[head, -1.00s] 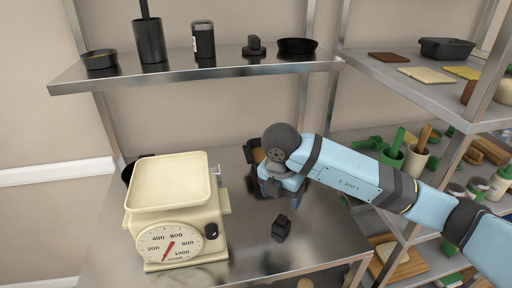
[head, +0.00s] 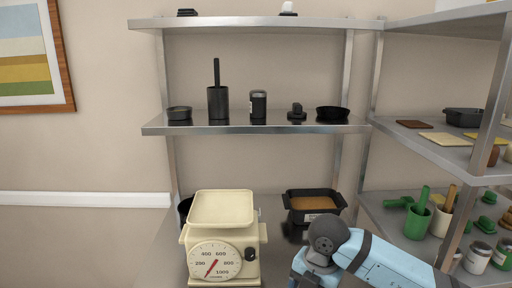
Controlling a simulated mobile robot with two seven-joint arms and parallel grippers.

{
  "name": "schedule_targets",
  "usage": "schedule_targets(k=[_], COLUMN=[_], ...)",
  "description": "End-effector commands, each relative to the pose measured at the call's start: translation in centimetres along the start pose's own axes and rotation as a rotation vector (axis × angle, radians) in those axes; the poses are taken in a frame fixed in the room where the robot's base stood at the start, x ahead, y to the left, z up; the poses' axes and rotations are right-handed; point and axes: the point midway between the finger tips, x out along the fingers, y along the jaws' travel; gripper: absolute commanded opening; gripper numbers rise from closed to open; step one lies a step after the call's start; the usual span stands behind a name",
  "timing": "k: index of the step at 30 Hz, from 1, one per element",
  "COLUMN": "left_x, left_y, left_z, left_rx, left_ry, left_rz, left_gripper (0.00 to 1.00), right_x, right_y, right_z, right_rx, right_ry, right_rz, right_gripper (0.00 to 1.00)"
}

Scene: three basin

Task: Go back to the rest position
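My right arm (head: 385,262) comes in from the lower right of the head view, with its dark round wrist joint (head: 327,232) in front of the steel table. My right gripper (head: 306,268) points down at the bottom edge. Its fingertips are cut off by the frame, so I cannot see whether it is open or holds anything. My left gripper is not in view.
A cream scale (head: 222,238) stands left of the arm. A black pan with brown contents (head: 313,205) sits just behind the wrist. A steel shelf (head: 255,124) with black containers hangs above. A side rack (head: 446,148) with jars and green items stands at right.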

Motion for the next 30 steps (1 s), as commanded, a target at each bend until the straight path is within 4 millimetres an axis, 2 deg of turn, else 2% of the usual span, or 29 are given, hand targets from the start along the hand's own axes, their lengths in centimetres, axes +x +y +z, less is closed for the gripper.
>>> schedule_targets(k=[3,7,10,12,14,17,19,22,26,28,30], left_x=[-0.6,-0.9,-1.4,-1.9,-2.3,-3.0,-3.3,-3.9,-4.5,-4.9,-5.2], left_y=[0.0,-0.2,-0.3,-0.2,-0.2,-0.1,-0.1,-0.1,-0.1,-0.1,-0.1], left_z=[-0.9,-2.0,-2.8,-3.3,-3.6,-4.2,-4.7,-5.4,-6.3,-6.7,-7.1], left_rx=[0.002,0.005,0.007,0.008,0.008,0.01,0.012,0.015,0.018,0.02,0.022], left_ry=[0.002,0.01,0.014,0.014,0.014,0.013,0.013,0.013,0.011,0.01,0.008], left_rz=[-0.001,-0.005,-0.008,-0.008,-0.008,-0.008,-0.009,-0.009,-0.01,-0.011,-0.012], left_gripper=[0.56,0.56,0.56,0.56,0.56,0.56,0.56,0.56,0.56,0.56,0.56], right_x=[1.1,1.2,0.1,-1.5,-3.1,-5.5,-6.4,-6.3,-3.1,-0.2,3.1], right_y=[1.2,2.5,3.5,4.2,4.6,4.8,4.4,2.9,-1.0,-4.0,-7.5], right_z=[-4.4,-9.6,-13.6,-15.7,-16.7,-16.5,-15.2,-12.4,-8.6,-7.3,-6.8], right_rx=[-0.101,-0.187,-0.213,-0.187,-0.131,0.034,0.201,0.5,0.959,1.212,1.45], right_ry=[0.217,0.473,0.687,0.831,0.934,1.043,1.069,1.04,0.899,0.792,0.677], right_rz=[0.126,0.324,0.545,0.739,0.916,1.204,1.385,1.587,1.703,1.685,1.61], right_gripper=[0.7,0.7,0.7,0.7,0.7,0.7,0.7,0.7,0.7,0.7,0.7])
